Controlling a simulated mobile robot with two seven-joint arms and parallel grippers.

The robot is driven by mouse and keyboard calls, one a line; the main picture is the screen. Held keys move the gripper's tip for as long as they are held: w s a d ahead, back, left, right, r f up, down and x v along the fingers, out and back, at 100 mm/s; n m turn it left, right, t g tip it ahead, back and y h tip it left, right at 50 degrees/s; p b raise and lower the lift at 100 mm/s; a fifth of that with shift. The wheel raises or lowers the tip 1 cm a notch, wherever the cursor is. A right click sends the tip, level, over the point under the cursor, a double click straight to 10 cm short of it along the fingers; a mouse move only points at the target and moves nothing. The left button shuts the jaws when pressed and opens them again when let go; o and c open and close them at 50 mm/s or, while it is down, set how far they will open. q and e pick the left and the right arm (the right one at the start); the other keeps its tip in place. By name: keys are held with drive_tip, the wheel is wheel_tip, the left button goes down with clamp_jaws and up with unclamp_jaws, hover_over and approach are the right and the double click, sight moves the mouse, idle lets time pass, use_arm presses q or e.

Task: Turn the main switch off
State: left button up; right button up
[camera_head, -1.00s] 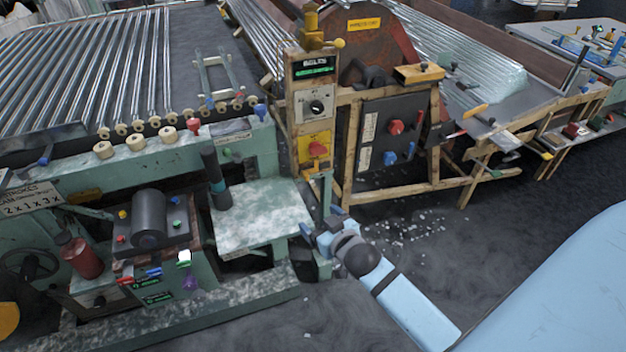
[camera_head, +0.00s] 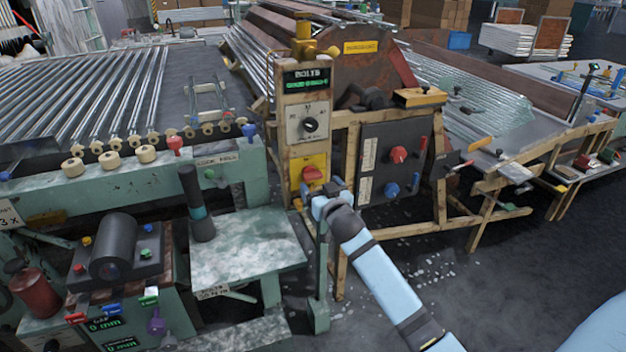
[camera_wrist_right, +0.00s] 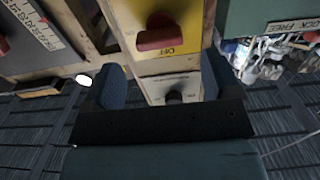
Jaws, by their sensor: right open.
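The main switch is a red rotary knob (camera_head: 313,175) on a yellow plate (camera_head: 316,160) low on the control post. In the right wrist view, the red knob (camera_wrist_right: 160,36) sits on the yellow plate, with lettering that reads OFF upside down beside it. My right gripper (camera_head: 322,196) is just below and in front of the knob, apart from it. In the wrist view the fingers (camera_wrist_right: 163,78) are spread, with nothing between them but the panel behind. My left gripper is not in view.
A dark dial (camera_head: 310,124) and a green-lit display (camera_head: 306,79) are above on the same post. A black box with a red knob (camera_head: 398,154) and a blue knob (camera_head: 391,189) stands to the right. A green table (camera_head: 245,250) is at the left.

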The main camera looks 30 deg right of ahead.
sight(314, 178)
drive_tip(key=x, duration=0.4)
drive_tip(key=shift+w+b, duration=0.3)
drive_tip(key=shift+b, duration=0.05)
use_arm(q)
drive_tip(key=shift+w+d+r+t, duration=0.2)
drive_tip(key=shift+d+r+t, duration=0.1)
use_arm(e)
drive_tip(key=shift+w+d, duration=0.2)
drive_tip(key=shift+w, duration=0.4)
drive_tip(key=c, duration=0.9)
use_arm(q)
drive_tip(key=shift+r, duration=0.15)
